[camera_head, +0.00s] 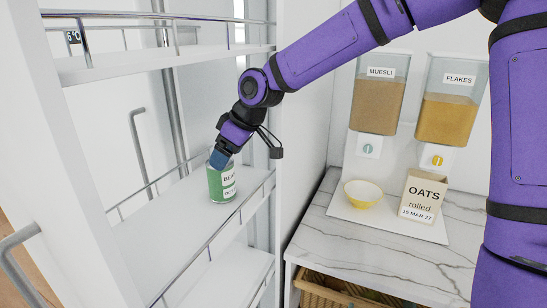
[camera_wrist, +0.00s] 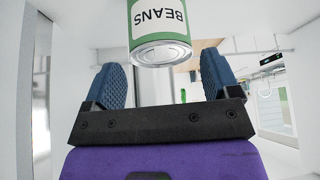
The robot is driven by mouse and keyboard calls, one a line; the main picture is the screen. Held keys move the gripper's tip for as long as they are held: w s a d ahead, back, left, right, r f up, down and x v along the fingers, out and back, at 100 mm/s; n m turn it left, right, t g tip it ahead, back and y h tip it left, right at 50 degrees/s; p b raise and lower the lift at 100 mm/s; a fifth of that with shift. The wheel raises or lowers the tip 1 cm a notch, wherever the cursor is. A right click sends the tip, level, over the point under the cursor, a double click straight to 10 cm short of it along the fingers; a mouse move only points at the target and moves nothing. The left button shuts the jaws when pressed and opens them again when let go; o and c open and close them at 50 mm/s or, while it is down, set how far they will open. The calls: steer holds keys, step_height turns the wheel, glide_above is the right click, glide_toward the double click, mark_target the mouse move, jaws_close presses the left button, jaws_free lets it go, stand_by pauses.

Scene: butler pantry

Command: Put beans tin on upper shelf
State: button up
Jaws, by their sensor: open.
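The beans tin (camera_head: 222,184) is green with a white label and stands upright on the middle shelf (camera_head: 160,231) of the white pull-out rack. My gripper (camera_head: 220,158) is at the tin's top, reaching down at a slant from the upper right. In the wrist view the tin (camera_wrist: 160,30) shows beyond and between the two blue finger pads of my gripper (camera_wrist: 163,82), with clear gaps at both sides. The fingers are apart and empty. The upper shelf (camera_head: 150,61) is above, with a metal rail; its visible part is bare.
A marble counter (camera_head: 390,255) at right holds a yellow bowl (camera_head: 362,194) and an oats box (camera_head: 424,195). Muesli (camera_head: 379,103) and flakes (camera_head: 450,106) dispensers hang behind. Metal rails (camera_head: 211,240) edge the shelves. A lower shelf (camera_head: 237,277) lies below, and a wicker basket (camera_head: 325,293) sits under the counter.

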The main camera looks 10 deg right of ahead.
steer(key=shift+s+d+r, duration=0.15)
steer(key=shift+s+d, duration=0.2)
steer(key=shift+d, duration=0.25)
steer(key=shift+s+d+r, duration=0.15)
steer(key=shift+s+d, duration=0.15)
steer(key=shift+d, duration=0.3)
steer(key=s+d, duration=0.5)
steer(key=d, duration=0.3)
steer(key=shift+d, duration=0.15)
steer(key=s+d+f+m+h, duration=0.3)
steer(key=s+d+f+h, duration=0.1)
steer(key=s+h, duration=0.1)
steer(key=s+d+r+m+t, duration=0.1)
steer(key=s+d+r+m, duration=0.3)
steer(key=s, duration=0.5)
steer(key=s+d+r+m+t, duration=0.1)
steer(key=s+d+r+m, duration=0.4)
steer(key=s, duration=0.5)
step_height(320, 180, up, 3)
steer(key=d, duration=0.2)
steer(key=shift+d, duration=0.3)
steer(key=shift+r, duration=0.1)
